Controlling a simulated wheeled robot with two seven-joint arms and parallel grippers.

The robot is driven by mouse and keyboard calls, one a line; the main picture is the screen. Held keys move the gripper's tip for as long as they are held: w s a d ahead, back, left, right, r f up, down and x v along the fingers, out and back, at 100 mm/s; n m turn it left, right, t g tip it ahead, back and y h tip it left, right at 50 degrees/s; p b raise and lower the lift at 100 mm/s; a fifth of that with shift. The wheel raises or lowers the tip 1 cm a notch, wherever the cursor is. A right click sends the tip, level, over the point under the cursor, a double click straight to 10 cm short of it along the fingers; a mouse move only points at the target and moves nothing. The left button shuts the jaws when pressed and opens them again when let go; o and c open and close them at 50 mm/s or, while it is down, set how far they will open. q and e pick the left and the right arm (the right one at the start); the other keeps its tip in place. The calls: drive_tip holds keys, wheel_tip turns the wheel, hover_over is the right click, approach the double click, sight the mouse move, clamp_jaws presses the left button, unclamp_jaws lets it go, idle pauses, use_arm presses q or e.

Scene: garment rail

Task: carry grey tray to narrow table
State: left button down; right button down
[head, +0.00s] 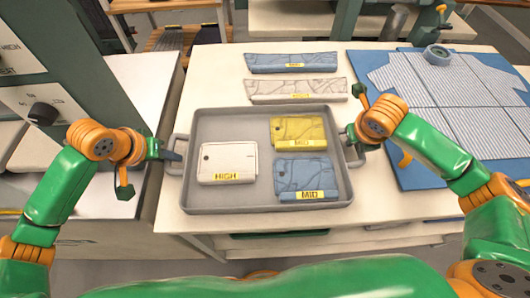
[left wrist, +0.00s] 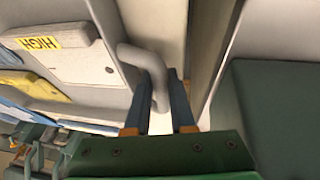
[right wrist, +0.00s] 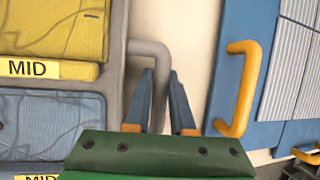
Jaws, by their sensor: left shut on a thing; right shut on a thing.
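The grey tray (head: 245,200) lies on a pale table (head: 210,75) in the head view. It holds a white folded garment labelled HIGH (head: 227,162), a yellow one labelled MID (head: 299,132) and a blue one labelled MID (head: 304,178). My left gripper (head: 172,156) is at the tray's left handle; in the left wrist view its fingers (left wrist: 163,100) are shut around that handle. My right gripper (head: 352,135) is at the right handle; in the right wrist view its fingers (right wrist: 160,100) close on that handle. I cannot tell which surface is the narrow table.
Two folded strips, blue (head: 290,62) and white (head: 295,90), lie behind the tray. A blue mat (head: 415,170) with a striped shirt (head: 440,85) and a round tape-like object (head: 437,54) lies at right. A machine with a dark knob (head: 43,113) stands at left.

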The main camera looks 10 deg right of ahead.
use_arm(q)
drive_tip(key=shift+r, duration=0.15)
use_arm(e)
drive_tip(key=shift+r, duration=0.15)
